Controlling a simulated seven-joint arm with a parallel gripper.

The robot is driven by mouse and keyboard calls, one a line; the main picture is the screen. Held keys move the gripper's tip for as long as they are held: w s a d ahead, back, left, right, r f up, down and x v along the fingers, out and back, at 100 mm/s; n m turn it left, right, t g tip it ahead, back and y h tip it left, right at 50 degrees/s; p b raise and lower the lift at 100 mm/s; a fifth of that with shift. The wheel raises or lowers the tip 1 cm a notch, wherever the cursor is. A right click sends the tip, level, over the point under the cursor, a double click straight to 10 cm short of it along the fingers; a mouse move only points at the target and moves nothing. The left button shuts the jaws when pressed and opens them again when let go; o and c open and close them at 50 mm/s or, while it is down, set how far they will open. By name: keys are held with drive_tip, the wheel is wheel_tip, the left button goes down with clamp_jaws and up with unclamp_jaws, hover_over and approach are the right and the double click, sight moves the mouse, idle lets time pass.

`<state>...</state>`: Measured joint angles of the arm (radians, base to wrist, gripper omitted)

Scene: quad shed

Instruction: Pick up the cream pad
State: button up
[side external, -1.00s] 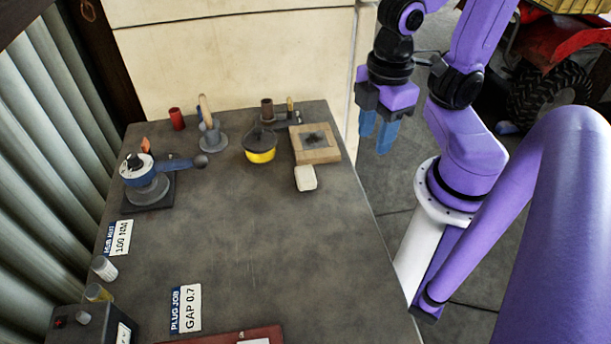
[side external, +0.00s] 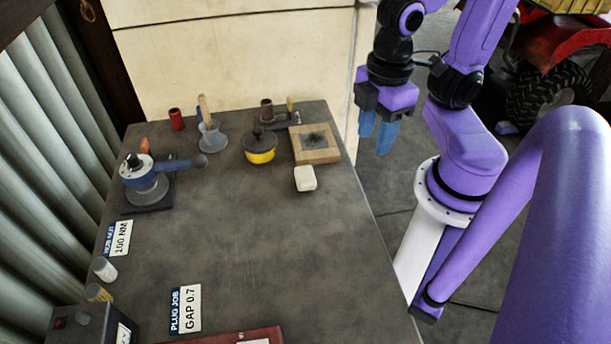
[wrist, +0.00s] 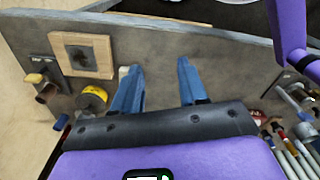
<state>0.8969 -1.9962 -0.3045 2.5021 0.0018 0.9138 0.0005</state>
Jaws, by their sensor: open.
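The cream pad (side external: 305,178) is a small pale block with rounded corners. It lies flat on the grey bench top (side external: 260,225) near the right edge, just in front of a wooden frame (side external: 315,143). My gripper (side external: 374,137) is open and empty, pointing down, to the right of the pad and beyond the bench edge in the side view. In the wrist view, my gripper's blue fingers (wrist: 160,72) are spread apart. A small part of the pad (wrist: 123,71) shows beside the left finger, which hides the rest.
A yellow-and-black round tin (side external: 260,150) stands left of the frame. A funnel-like cup (side external: 210,138), a red cylinder (side external: 177,120) and a blue-handled tool (side external: 150,180) stand farther left. The bench in front of the pad is clear. A cream wall (side external: 235,60) rises behind.

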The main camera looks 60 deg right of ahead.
drive_tip(key=o, duration=0.6)
drive_tip(key=shift+c, duration=0.2)
